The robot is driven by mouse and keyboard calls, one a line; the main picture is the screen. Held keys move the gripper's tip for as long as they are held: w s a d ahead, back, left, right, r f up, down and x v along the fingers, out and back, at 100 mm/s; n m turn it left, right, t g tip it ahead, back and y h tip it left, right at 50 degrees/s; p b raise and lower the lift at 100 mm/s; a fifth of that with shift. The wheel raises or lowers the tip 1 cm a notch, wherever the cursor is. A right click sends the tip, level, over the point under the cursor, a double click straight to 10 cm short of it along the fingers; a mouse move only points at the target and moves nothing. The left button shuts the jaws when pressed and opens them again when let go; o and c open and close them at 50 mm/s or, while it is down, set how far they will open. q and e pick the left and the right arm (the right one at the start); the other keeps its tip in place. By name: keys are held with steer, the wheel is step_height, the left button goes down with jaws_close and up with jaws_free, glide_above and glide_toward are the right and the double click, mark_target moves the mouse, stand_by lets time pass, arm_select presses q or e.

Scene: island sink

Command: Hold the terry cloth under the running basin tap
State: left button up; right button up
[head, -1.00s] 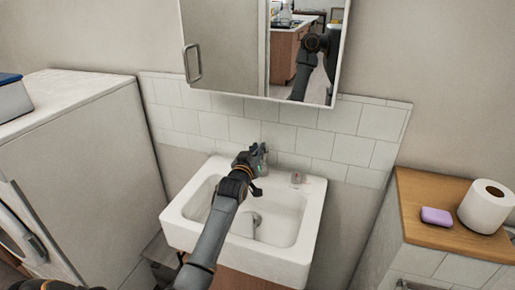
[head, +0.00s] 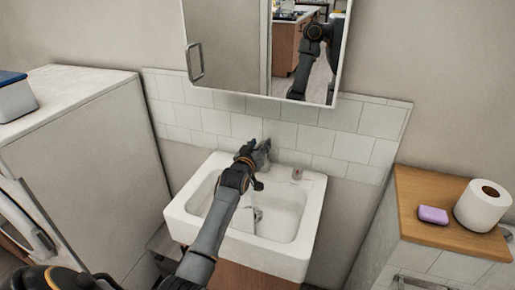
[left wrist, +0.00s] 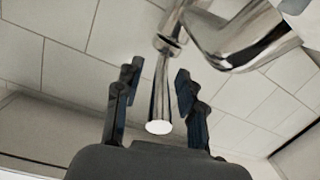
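The chrome basin tap (head: 263,157) stands at the back of the white basin (head: 304,240). My left gripper (head: 249,153) is at the tap, and my forearm crosses over the basin. In the left wrist view the tap's spout (left wrist: 232,42) is at upper right, and its slim metal lever (left wrist: 160,95) points between my left fingers (left wrist: 157,88). The fingers are open, with gaps visible on both sides of the lever. A pale streak shows in the basin below the tap; I cannot tell surely whether it is water. No terry cloth is visible. My right gripper is not in view.
A mirror cabinet (head: 225,45) hangs above the tap and reflects my arm. A white appliance (head: 95,165) stands at left. At right a wooden-topped cabinet (head: 440,190) holds purple soap (head: 433,214) and a paper roll (head: 484,205).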

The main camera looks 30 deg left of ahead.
arm_select(q)
steer(key=v, duration=1.2)
